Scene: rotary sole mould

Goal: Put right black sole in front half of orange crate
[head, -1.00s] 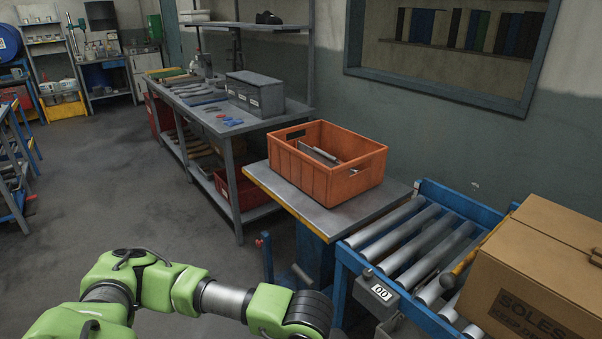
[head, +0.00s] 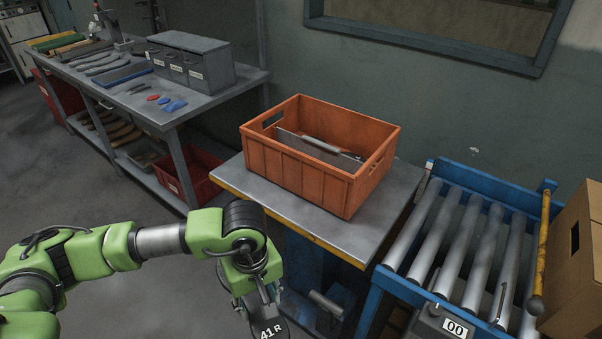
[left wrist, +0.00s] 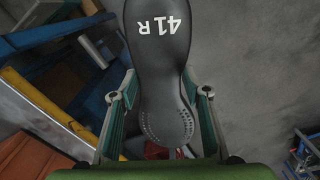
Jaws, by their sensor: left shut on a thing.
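The right black sole (head: 270,331), marked "41 R", hangs from my left gripper (head: 257,294) at the bottom of the head view. In the left wrist view the sole (left wrist: 160,75) lies between the two fingers of my left gripper (left wrist: 160,118), which is shut on it. The orange crate (head: 317,184) stands on a small grey-topped table, above and to the right of the gripper in the head view. A grey divider (head: 290,146) with a bar handle crosses the crate. The crate's floor is mostly hidden. My right gripper is not in view.
The small table (head: 270,205) has a yellow front edge. A roller conveyor (head: 455,240) with a cardboard box (head: 578,265) stands at the right. A workbench (head: 195,108) with a grey bin unit and several tools is at the back left. The space above the crate is clear.

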